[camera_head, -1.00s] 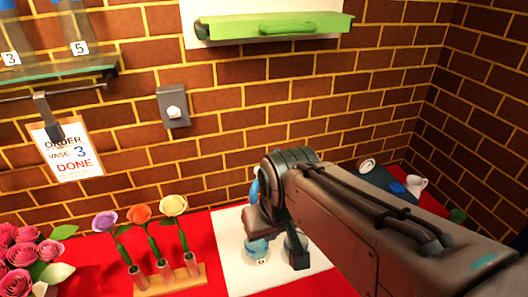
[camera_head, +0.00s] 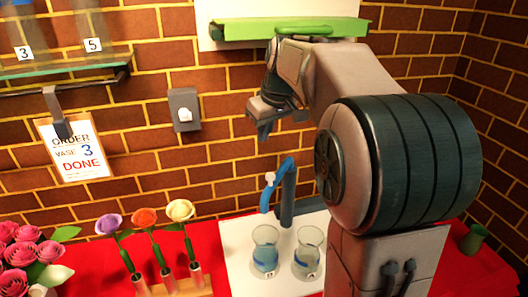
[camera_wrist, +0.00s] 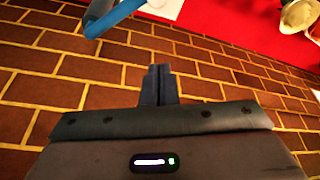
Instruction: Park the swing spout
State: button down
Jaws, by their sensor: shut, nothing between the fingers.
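The blue swing spout (camera_head: 275,182) is joined to the top of a dark blue post (camera_head: 288,198) behind the vases. Its arm reaches forward and left, and its tip hangs above the left glass vase (camera_head: 265,252). A second glass vase (camera_head: 308,254) stands to its right. Both hold some liquid. My gripper (camera_head: 263,132) is above and behind the spout, near the brick wall, and apart from it. In the wrist view, its fingers (camera_wrist: 159,82) are shut and empty, and part of the blue spout (camera_wrist: 122,14) shows at the top.
A white mat (camera_head: 240,272) lies under the vases on the red table. A flower stand (camera_head: 183,287) and pink roses (camera_head: 28,254) are to the left. A green shelf (camera_head: 235,30) and a grey wall switch (camera_head: 184,110) are on the wall. An order card (camera_head: 76,150) hangs at left.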

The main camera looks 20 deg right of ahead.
aim_at(279, 178)
notch_tip(279, 178, down, 9)
jog(key=p, duration=0.1)
jog(key=shift+s+d+f+p, duration=0.15)
jog(key=shift+s+p, duration=0.25)
jog(key=shift+s, duration=0.1)
dwell(0.4)
